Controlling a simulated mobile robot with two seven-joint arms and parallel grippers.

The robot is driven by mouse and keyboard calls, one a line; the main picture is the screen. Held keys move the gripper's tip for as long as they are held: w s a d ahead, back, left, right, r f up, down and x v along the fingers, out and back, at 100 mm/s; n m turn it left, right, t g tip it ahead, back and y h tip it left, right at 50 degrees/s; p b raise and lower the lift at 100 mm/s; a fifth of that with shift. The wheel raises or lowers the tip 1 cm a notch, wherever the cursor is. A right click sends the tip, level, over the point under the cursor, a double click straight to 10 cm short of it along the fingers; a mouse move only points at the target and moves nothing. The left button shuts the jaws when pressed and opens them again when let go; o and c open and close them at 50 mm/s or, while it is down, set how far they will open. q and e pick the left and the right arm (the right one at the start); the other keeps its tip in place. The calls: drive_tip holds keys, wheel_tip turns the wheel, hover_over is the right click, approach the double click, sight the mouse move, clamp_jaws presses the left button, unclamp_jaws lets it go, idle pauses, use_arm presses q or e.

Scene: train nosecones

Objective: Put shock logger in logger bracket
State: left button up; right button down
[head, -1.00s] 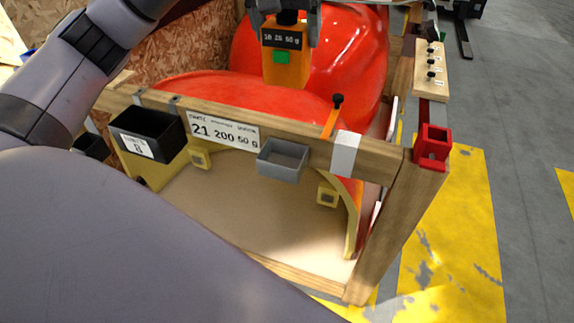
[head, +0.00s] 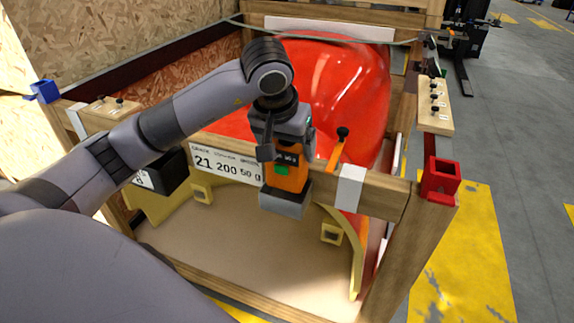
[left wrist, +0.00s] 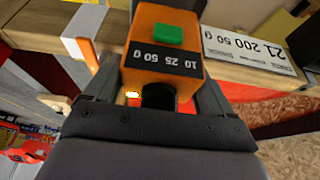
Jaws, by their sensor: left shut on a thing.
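The shock logger (head: 288,172) is an orange box with a black label and a green patch. My left gripper (head: 283,142) is shut on its upper end and holds it upright. The logger's lower end is at the grey logger bracket (head: 284,203), an open-topped box on the front wooden rail; I cannot tell how deep it sits inside. In the left wrist view the logger (left wrist: 163,55) is between the fingers (left wrist: 160,98), its "10 25 50 g" label upside down. The bracket's opening is hidden behind the logger. My right gripper is not in view.
A black bin (head: 163,172) hangs on the rail to the left, partly behind my arm. A white "21 200 50 g" plate (head: 227,165) is beside the bracket. An orange strap with a black knob (head: 340,140) stands to the right. A red holder (head: 440,180) is at the corner post. The red nosecone (head: 340,85) fills the crate behind.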

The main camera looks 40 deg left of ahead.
sight(287, 166)
use_arm(q)
drive_tip(key=shift+f, duration=2.4)
drive_tip(key=shift+f, duration=0.15)
drive_tip(key=o, duration=1.2)
drive_tip(key=shift+c, duration=0.2)
